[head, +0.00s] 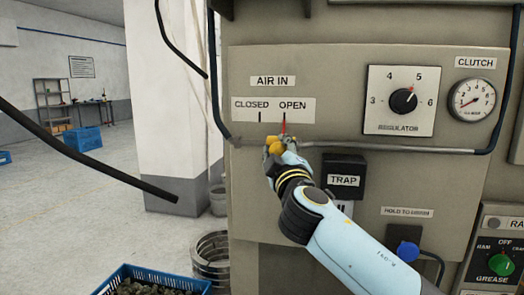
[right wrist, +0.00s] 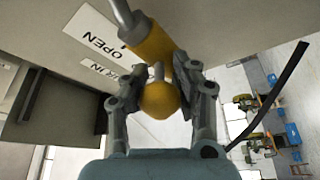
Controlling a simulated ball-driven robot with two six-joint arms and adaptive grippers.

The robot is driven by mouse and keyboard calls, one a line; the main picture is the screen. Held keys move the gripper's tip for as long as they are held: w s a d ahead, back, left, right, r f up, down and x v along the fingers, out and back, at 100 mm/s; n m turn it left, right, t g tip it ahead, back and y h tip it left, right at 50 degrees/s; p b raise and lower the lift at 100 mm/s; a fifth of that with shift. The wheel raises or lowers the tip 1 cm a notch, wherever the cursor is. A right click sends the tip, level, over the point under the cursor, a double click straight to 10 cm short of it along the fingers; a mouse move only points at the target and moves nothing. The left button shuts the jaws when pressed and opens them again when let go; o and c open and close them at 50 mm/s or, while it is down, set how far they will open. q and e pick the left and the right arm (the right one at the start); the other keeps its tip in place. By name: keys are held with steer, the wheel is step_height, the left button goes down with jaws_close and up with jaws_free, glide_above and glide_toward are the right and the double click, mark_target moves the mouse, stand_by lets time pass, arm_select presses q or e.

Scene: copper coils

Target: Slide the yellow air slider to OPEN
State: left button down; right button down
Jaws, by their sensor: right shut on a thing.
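The yellow air slider (head: 284,142) sits on the grey pipe below the AIR IN label (head: 273,82). Its red pointer (head: 284,127) stands below the black mark under OPEN (head: 293,105), right of the CLOSED mark (head: 251,104). My right gripper (head: 271,150) is at the slider and partly covers it. In the right wrist view, the slider's yellow sleeve (right wrist: 152,46) is around the pipe, and its round yellow knob (right wrist: 159,99) is between the two fingers, which are shut on it. My left gripper is not in view.
The regulator dial (head: 403,101) and clutch gauge (head: 473,100) are on the panel to the right. A black TRAP box (head: 344,171) is close to my right forearm. A blue crate (head: 187,280) with dark pieces and metal coils (head: 212,256) stand below. Open floor lies left.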

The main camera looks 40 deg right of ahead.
steer(key=shift+d+r, duration=0.1)
steer(key=shift+r, duration=0.2)
steer(key=c, duration=1.3)
jaws_free()
steer(key=shift+c, duration=0.2)
steer(key=o, duration=0.4)
steer(key=shift+d+f, duration=0.15)
steer(key=shift+d, duration=0.15)
steer(key=shift+f, duration=0.15)
steer(key=shift+s+a, duration=0.2)
steer(key=v, duration=1.1)
steer(key=shift+s+a+f, duration=0.1)
steer(key=shift+s+f, duration=0.05)
steer(key=shift+s, duration=0.05)
